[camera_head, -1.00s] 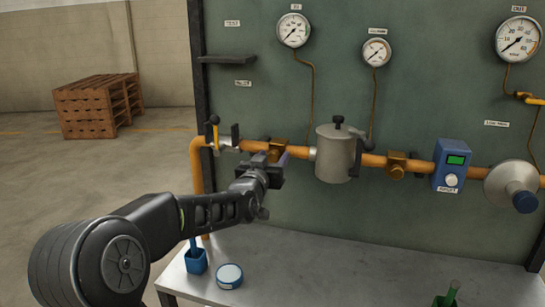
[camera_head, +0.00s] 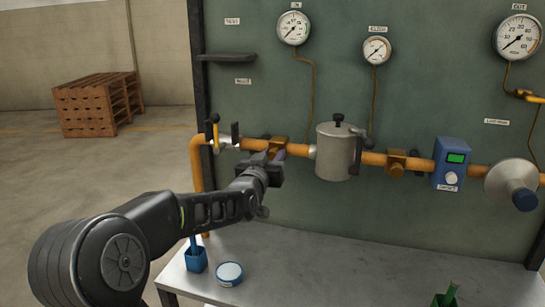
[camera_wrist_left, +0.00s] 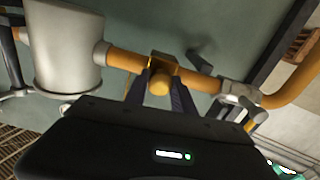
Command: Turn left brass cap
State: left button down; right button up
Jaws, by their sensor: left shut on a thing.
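The left brass cap is on a brass fitting (camera_head: 277,144) on the orange pipe, left of the grey canister. In the head view my left gripper (camera_head: 275,157) is at this fitting and hides most of the cap. In the left wrist view the round brass cap (camera_wrist_left: 159,86) sits between the two dark fingers of the left gripper (camera_wrist_left: 160,80), which is shut on it. A second brass fitting (camera_head: 396,163) sits on the pipe right of the canister. My right gripper is not in view.
The grey canister (camera_head: 336,152) stands close to the right of my gripper. A valve with a yellow and black handle (camera_head: 214,132) is to the left. Below are a metal bench (camera_head: 330,270), a blue holder (camera_head: 196,260) and a round blue-and-white tin (camera_head: 230,274).

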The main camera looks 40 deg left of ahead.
pick_arm(q)
jog(key=shift+f+m+b, duration=0.15)
jog(key=shift+m+b, duration=1.2)
jog(key=shift+m, duration=0.15)
jog(key=shift+m+b, duration=0.45)
jog(key=shift+m, duration=0.45)
jog(key=m, duration=0.2)
jog(key=shift+m, duration=0.3)
jog(key=m, duration=0.2)
jog(key=shift+m, duration=0.4)
jog(key=m, duration=0.3)
jog(key=shift+m, duration=0.3)
jog(key=m+p, duration=0.1)
jog(key=m, duration=0.5)
jog(key=shift+m, duration=0.3)
